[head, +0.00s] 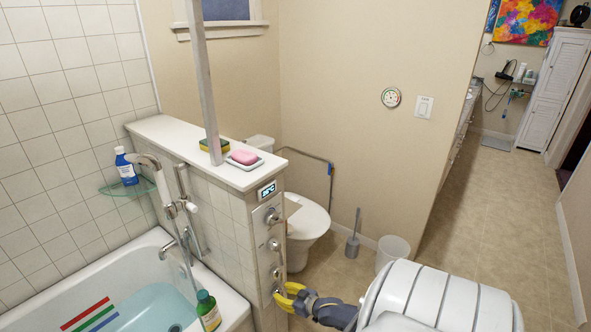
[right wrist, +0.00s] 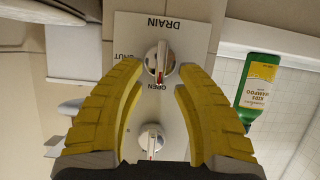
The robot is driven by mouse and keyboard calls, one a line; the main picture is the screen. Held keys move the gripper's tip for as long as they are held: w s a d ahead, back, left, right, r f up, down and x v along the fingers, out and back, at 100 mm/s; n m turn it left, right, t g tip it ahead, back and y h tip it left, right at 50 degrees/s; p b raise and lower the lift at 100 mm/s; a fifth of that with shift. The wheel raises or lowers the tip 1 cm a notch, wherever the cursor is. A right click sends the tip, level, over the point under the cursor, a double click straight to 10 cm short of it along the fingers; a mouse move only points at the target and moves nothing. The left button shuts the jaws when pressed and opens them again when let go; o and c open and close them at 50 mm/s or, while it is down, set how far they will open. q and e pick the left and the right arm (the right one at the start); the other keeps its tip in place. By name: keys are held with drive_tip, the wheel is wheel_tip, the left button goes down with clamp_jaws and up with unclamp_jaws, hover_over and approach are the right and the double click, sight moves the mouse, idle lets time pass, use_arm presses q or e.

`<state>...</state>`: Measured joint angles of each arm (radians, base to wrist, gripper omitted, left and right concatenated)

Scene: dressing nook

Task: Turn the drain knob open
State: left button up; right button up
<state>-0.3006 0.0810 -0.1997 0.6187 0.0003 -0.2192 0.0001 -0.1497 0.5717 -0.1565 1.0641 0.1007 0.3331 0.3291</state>
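The drain knob (right wrist: 160,60) is a round metal knob with a red-marked pointer, on a white panel in the right wrist view. That view is upside down, with DRAIN, OPEN and SHUT printed around the knob. The red-marked end points toward the OPEN label. My right gripper (right wrist: 157,70) is open, its yellow fingertips on either side of the knob; I cannot tell whether they touch it. In the head view my right gripper (head: 287,298) is at the low end of the control panel (head: 264,232) and largely hides the knob there. My left gripper is not in view.
Another knob (right wrist: 151,141) is between the finger bases in the wrist view. The bathtub (head: 232,305) holds water, with a green bottle (head: 207,311) on its rim. A toilet (head: 307,222) and white bin (head: 392,251) stand behind the panel. The floor at right is open.

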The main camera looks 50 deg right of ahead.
drive_tip(key=v, duration=1.1)
drive_tip(key=shift+s, duration=0.1)
idle(0.4)
